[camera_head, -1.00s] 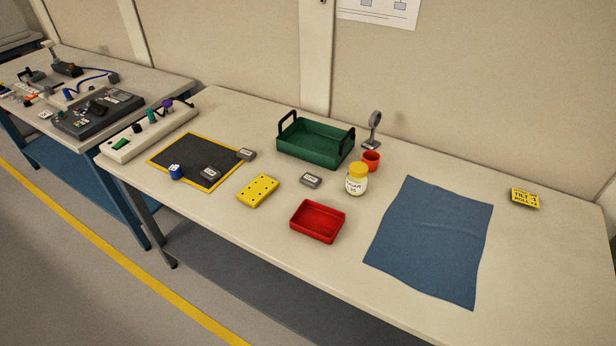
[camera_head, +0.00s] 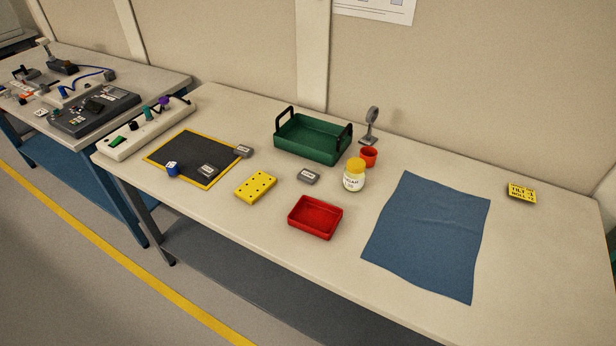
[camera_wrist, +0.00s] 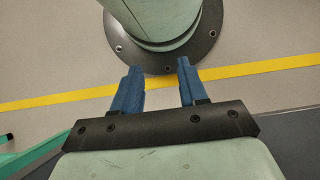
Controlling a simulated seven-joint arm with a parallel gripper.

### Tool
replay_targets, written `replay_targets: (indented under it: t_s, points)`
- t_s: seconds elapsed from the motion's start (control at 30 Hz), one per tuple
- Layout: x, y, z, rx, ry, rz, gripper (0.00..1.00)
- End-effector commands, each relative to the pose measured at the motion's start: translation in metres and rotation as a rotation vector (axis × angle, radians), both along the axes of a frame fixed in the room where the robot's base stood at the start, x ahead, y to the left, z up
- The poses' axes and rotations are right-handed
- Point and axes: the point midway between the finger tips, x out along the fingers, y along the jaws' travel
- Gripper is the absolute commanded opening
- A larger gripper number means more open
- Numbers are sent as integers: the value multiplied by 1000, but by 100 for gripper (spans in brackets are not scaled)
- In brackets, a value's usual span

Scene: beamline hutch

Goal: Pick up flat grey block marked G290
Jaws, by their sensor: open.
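Three flat grey blocks with white labels show in the head view; the print is too small to read, so I cannot tell which is G290. One grey block (camera_head: 208,170) lies on the black mat (camera_head: 178,150) with the yellow border. A second grey block (camera_head: 243,151) lies at the mat's right corner. A third grey block (camera_head: 308,176) lies on the bare table between the green tray and the red tray. My gripper (camera_wrist: 157,78) shows only in the wrist view, with its blue fingers apart and nothing between them. It is over the floor, away from the blocks.
A green handled tray (camera_head: 313,140), red tray (camera_head: 316,218), yellow perforated block (camera_head: 256,187), yellow-lidded jar (camera_head: 354,175), red cup (camera_head: 369,156) and blue cup (camera_head: 172,169) stand around the blocks. A blue cloth (camera_head: 428,235) lies right. The table's front middle is clear.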

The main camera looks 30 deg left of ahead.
Motion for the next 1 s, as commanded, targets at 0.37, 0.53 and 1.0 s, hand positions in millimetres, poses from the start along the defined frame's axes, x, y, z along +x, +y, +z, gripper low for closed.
replay_targets:
  t_s: [0.37,0.53,1.0]
  points:
    - [0,0,0,0,0,0,69]
    - [0,0,0,0,0,0,77]
    - [30,41,-2,114,-78,187,77]
